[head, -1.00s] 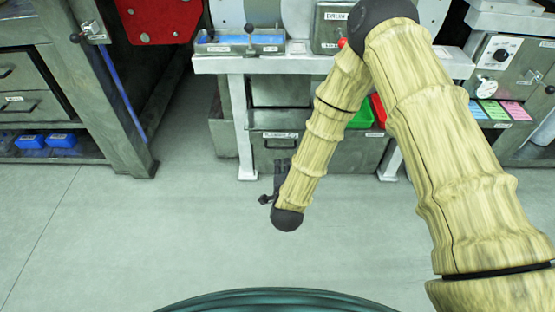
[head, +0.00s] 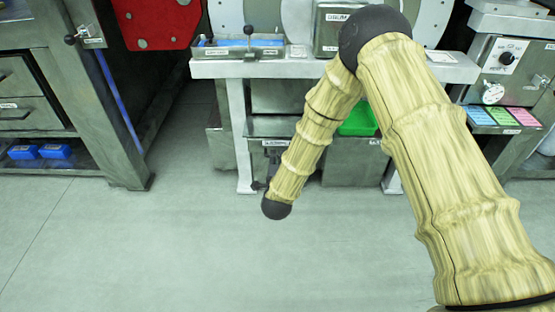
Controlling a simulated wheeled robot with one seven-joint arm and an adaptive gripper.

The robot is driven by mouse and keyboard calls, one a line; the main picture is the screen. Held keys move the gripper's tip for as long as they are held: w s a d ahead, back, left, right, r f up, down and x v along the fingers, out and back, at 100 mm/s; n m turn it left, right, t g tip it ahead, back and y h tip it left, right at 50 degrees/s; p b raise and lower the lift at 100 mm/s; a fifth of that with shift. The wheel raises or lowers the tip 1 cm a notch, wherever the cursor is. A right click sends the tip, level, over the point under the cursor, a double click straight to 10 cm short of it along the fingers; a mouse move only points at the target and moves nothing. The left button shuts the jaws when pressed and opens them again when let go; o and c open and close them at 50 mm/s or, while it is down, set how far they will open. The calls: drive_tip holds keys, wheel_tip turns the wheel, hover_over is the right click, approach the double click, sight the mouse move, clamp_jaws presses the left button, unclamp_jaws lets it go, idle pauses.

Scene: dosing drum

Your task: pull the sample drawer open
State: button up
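A grey drawer-like front with a small white label (head: 276,143) sits under the middle bench. It looks like the sample drawer, but I cannot read the label. Its handle is hard to make out, and my arm covers part of the front. My gripper (head: 272,156) is a small dark shape beyond my black wrist joint, just below the label and largely hidden by my forearm. It overlaps the lower front in the picture. I cannot tell whether it touches a handle or whether its fingers are open.
The white-edged bench (head: 225,69) has a leg (head: 238,140) left of my gripper. A green bin (head: 359,120) is to the right under the bench. A shelf unit with blue boxes (head: 55,151) stands left. The floor (head: 180,250) in front is clear.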

sight(278, 156)
drive_tip(key=shift+b+x, duration=0.3)
drive_tip(key=shift+x, duration=1.25)
clamp_jaws()
